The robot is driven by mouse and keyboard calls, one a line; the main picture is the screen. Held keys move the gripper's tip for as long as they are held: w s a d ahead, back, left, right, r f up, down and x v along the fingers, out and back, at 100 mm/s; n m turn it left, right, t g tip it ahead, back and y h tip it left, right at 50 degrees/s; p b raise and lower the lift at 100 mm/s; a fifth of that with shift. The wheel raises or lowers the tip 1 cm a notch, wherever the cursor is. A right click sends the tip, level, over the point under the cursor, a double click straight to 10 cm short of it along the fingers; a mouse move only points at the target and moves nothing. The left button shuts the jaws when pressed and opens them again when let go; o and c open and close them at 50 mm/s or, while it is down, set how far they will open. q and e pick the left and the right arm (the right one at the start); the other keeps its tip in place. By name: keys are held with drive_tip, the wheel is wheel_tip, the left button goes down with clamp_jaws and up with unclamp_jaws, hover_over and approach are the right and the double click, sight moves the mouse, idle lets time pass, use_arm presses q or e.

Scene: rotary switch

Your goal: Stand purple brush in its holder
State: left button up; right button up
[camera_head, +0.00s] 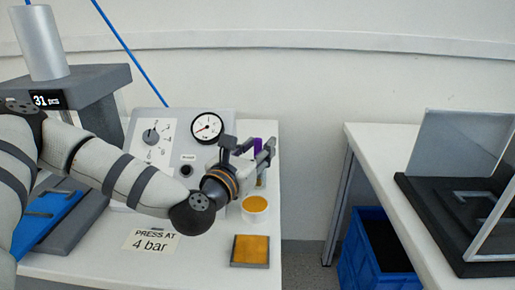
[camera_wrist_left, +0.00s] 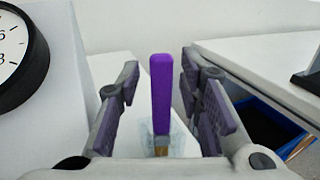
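The purple brush (camera_wrist_left: 161,95) stands upright in the left wrist view, purple handle up. Its lower part is brownish and shows at or within a clear, pale container (camera_wrist_left: 178,138); I cannot tell how it rests there. My left gripper (camera_wrist_left: 160,78) is open, with one finger on each side of the handle and gaps between. In the head view, the left gripper (camera_head: 249,147) is at the right end of the white table, and a bit of the purple brush (camera_head: 257,144) shows behind it. The gripper hides most of the brush and the container. My right gripper is out of view.
A pot with orange contents (camera_head: 255,204) and an orange pad (camera_head: 250,250) sit near the gripper. A panel with a dial gauge (camera_head: 207,127) and rotary switch (camera_head: 151,136) stands behind. A blue crate (camera_head: 375,265) is below, between the tables.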

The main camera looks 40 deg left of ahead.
use_arm(q)
drive_tip(key=shift+s+r, duration=0.35)
drive_tip(key=shift+r, duration=0.3)
drive_tip(key=s+d+p, duration=0.2)
drive_tip(key=s+p, duration=0.2)
drive_tip(key=s, duration=0.7)
drive_tip(key=shift+f, duration=0.2)
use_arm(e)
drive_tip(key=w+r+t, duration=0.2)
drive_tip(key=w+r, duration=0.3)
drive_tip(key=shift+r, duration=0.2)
use_arm(q)
drive_tip(key=shift+s, duration=0.1)
